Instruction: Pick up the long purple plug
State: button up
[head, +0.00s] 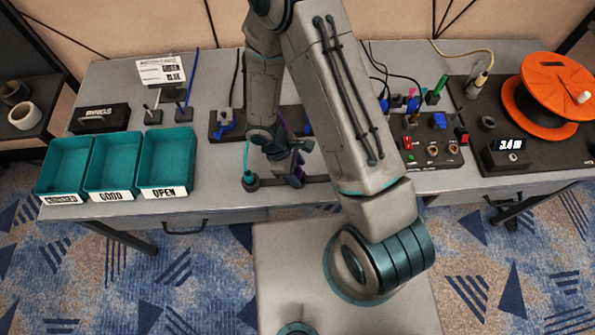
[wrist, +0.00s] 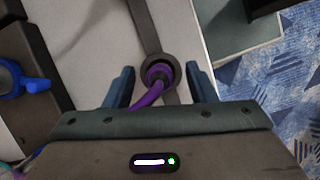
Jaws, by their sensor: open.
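The purple plug (wrist: 157,74) shows in the wrist view, with its end at a round dark ring on a dark strip (wrist: 143,22). Its purple cable (wrist: 148,98) bends to the lower left. My gripper (wrist: 160,68) is open, with one finger on each side of the plug and a gap on both sides. I cannot tell the height of the fingertips against the plug. In the head view my gripper (head: 296,170) is low over the front middle of the table; my arm hides much of the plug there.
Three teal trays (head: 113,165) stand at the left, one labelled GOOD and one OPEN. A panel with several connectors (head: 430,140) is right of my arm. An orange cable reel (head: 556,85) stands at the far right. A blue connector (wrist: 12,80) shows left in the wrist view.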

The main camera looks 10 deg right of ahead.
jog(key=shift+f, duration=0.2)
jog(key=c, duration=1.1)
jog(key=shift+r, duration=0.1)
